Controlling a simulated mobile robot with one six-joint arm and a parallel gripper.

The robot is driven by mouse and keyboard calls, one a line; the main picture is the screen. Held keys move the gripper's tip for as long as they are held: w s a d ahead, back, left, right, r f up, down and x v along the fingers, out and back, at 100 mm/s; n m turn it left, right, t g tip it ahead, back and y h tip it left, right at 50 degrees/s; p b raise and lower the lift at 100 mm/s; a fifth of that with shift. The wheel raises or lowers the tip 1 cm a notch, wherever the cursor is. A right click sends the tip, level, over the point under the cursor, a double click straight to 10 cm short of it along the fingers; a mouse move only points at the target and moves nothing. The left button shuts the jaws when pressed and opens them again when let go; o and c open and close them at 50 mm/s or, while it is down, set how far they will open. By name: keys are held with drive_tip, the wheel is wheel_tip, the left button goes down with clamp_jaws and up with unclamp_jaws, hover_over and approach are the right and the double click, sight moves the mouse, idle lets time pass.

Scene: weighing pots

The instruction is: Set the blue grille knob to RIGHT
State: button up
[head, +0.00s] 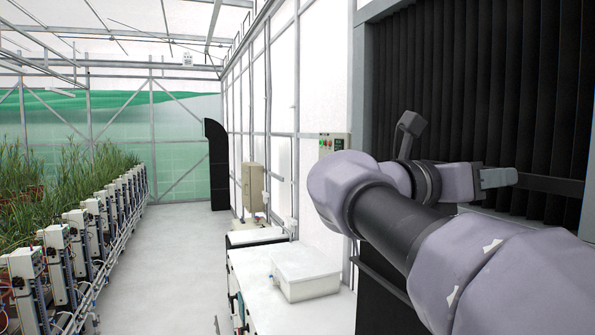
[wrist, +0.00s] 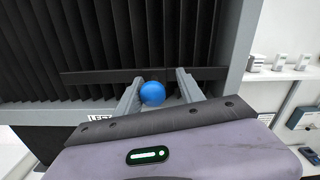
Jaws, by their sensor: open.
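The blue grille knob (wrist: 152,93) is a round ball that shows in the wrist view, in front of the lower part of the black grille (wrist: 190,35). My gripper (wrist: 159,77) is open, with one finger on each side of the knob. The knob appears nearer the left finger; I cannot tell whether they touch. A white label reading LEFT (wrist: 100,117) is partly visible left of the knob. No RIGHT label shows. In the head view my gripper (head: 498,177) is in front of the black grille (head: 470,90), and the knob cannot be made out there.
A dark horizontal bar (wrist: 90,76) crosses the grille behind my fingers. A grey frame post (wrist: 243,45) stands right of the grille. Shelves with small devices (wrist: 280,62) are farther right. In the head view a white box (head: 305,272) sits on a bench, and an aisle (head: 185,235) is clear.

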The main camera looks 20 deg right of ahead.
drive_tip(key=shift+f, duration=0.1)
drive_tip(key=shift+w+a+f, duration=0.1)
drive_tip(key=shift+a, duration=0.4)
drive_tip(key=s+a, duration=0.1)
drive_tip(key=a, duration=1.5)
drive_tip(key=shift+s+a, duration=0.25)
drive_tip(key=shift+s, duration=0.05)
drive_tip(key=shift+d, duration=0.1)
